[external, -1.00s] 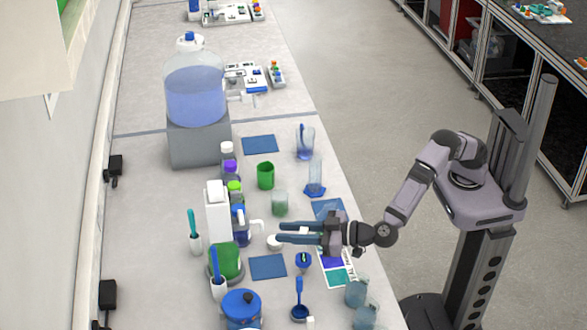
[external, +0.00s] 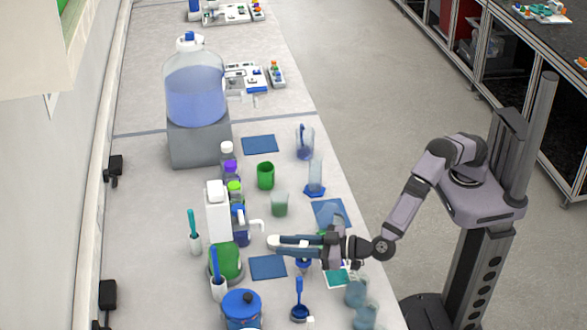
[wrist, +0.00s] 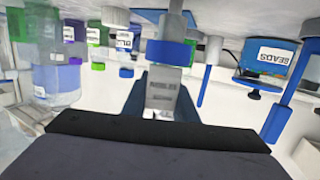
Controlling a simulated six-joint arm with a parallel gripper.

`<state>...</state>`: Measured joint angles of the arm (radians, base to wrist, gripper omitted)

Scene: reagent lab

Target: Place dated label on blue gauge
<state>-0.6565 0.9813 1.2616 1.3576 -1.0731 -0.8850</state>
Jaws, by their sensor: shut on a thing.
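My gripper (external: 276,243) is low over the bench in the external view, its fingers pointing left. A small white piece (external: 273,241) is at its fingertips. In the wrist view, a pale piece with dark print (wrist: 162,90) lies between the two blue fingers; it appears to be the dated label, and its date cannot be read. The gripper is shut on it. A small blue item (external: 303,265), partly hidden, is just below the gripper in the external picture. I cannot tell for sure whether it is the blue gauge.
A white jug (external: 217,212) and several bottles stand left of the gripper. A blue mat (external: 268,267) is bare. Clear beakers (external: 358,291) stand by the right edge.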

